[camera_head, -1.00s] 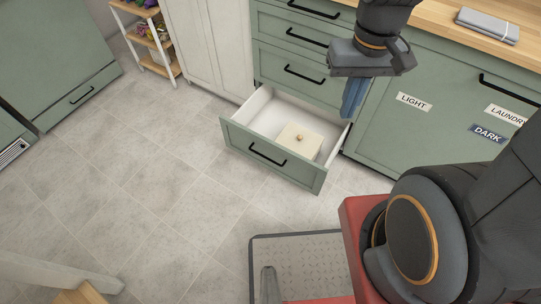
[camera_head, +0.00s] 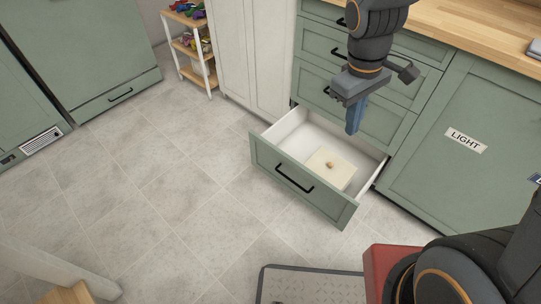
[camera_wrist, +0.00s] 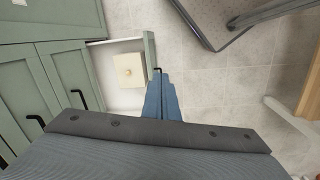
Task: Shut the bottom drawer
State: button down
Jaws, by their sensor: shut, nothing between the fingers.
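The bottom drawer (camera_head: 298,180) of the green cabinet stands pulled out, with a black bar handle on its front. It also shows in the wrist view (camera_wrist: 149,50). A cream square object with a small knob (camera_head: 329,168) lies inside it, and it shows in the wrist view (camera_wrist: 129,70). My gripper (camera_head: 352,130), with blue fingers, is shut and empty. In the head view it points down over the right rear part of the open drawer.
Shut drawers (camera_head: 390,75) rise above the open one. A green door with a LIGHT label (camera_head: 466,140) is to the right. A white cabinet (camera_head: 243,50) and a shelf rack (camera_head: 190,48) stand to the left. The tiled floor (camera_head: 180,190) before the drawer is clear.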

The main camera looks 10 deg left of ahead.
jog(key=w+a+f+n+t+b, duration=0.1)
jog(key=w+a+f+n+b, duration=0.55)
jog(key=a+f, duration=0.35)
jog(key=w+a+f+n+t+h+b, duration=0.1)
jog(key=w+a+f+n+b, duration=0.5)
jog(key=a+f+n, duration=0.4)
jog(key=w+a+f+n+t+b, duration=0.1)
jog(key=w+a+f+n+b, duration=0.55)
jog(key=f, duration=0.55)
jog(key=w+d+f+m+b, duration=0.2)
jog(key=w+d+f+b, duration=0.1)
jog(key=f, duration=0.5)
jog(key=shift+w+f+b, duration=0.35)
jog(key=shift+w+b, duration=0.5)
jog(key=shift+w, duration=0.3)
jog(key=shift+d, duration=0.1)
